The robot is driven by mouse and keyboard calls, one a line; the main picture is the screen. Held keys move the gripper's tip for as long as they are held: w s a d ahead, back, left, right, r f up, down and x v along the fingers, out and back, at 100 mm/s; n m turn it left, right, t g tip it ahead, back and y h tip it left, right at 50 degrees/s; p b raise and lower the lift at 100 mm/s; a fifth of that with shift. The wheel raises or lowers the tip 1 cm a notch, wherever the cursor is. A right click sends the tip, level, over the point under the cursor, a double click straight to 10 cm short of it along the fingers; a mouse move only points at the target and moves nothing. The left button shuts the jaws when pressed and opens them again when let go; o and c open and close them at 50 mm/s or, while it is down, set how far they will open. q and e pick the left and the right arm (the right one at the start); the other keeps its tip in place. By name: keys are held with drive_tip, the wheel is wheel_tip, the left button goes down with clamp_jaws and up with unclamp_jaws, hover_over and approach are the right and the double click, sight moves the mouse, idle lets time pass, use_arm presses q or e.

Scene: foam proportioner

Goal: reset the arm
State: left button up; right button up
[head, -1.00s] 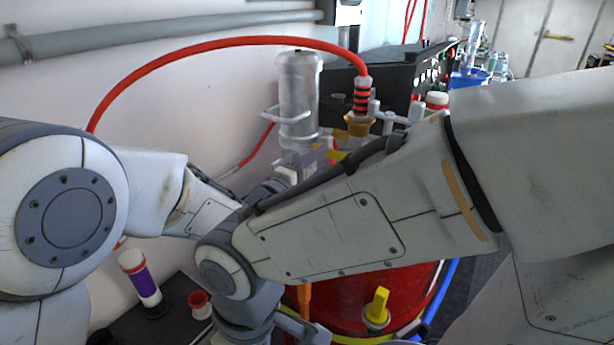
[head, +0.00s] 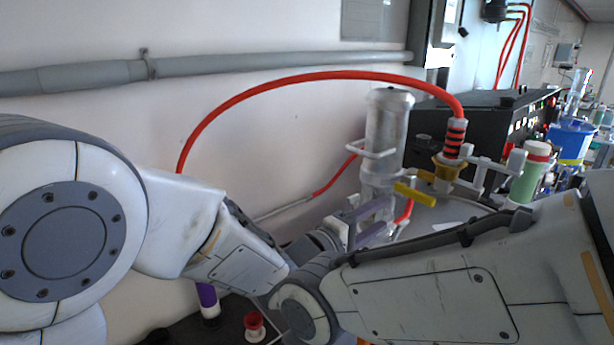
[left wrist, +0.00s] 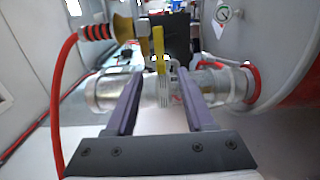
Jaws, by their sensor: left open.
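My left gripper (head: 372,217) has purple-grey fingers and is open beside the grey metal cylinder (head: 386,130), at its lower part. A yellow valve lever (head: 415,194) sits just right of the fingertips. In the left wrist view my left gripper (left wrist: 158,82) has its fingers apart, with the cylinder (left wrist: 106,91) lying across behind them and the yellow lever (left wrist: 159,48) between and above the tips. I cannot tell whether the fingers touch the cylinder. My right arm crosses the lower right of the head view; its gripper is out of frame.
A red hose (head: 320,76) arches to a brass fitting (head: 446,168). A grey pipe (head: 240,64) runs along the wall. A red-topped object (head: 254,322) is low down.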

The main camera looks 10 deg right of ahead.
use_arm(q)
drive_tip(key=w+a+f+t+y, duration=0.2)
drive_tip(key=w+a+f+y, duration=0.35)
drive_tip(key=a, duration=0.35)
drive_tip(key=a+f+m+g+y, duration=0.1)
drive_tip(key=a+f+y, duration=0.2)
drive_tip(key=a, duration=0.4)
drive_tip(key=s+a+f+m+g+y, duration=0.1)
drive_tip(key=a+f+y, duration=0.15)
drive_tip(key=a, duration=0.45)
drive_tip(key=a+f+m+y, duration=0.1)
drive_tip(key=a+f+y, duration=0.1)
drive_tip(key=a+f, duration=0.35)
drive_tip(key=s+a+f+m+g+y, duration=0.3)
drive_tip(key=s+a+g, duration=0.3)
drive_tip(key=s+a, duration=0.65)
drive_tip(key=s+d+r+m+g, duration=0.1)
drive_tip(key=s+d+m, duration=0.1)
drive_tip(key=s+d, duration=0.2)
drive_tip(key=s+d+r+m+g, duration=0.1)
drive_tip(key=s+d+r+m, duration=0.1)
drive_tip(key=s+d, duration=0.3)
drive_tip(key=s+d+r+m+h, duration=0.1)
drive_tip(key=s+d+r+m, duration=0.1)
drive_tip(key=s+d+m, duration=0.1)
drive_tip(key=shift+s+d+r+g, duration=0.25)
drive_tip(key=shift+s+d+g, duration=0.15)
drive_tip(key=shift+s+d, duration=0.6)
drive_tip(key=shift+s+a, duration=0.1)
drive_tip(key=shift+a, duration=0.1)
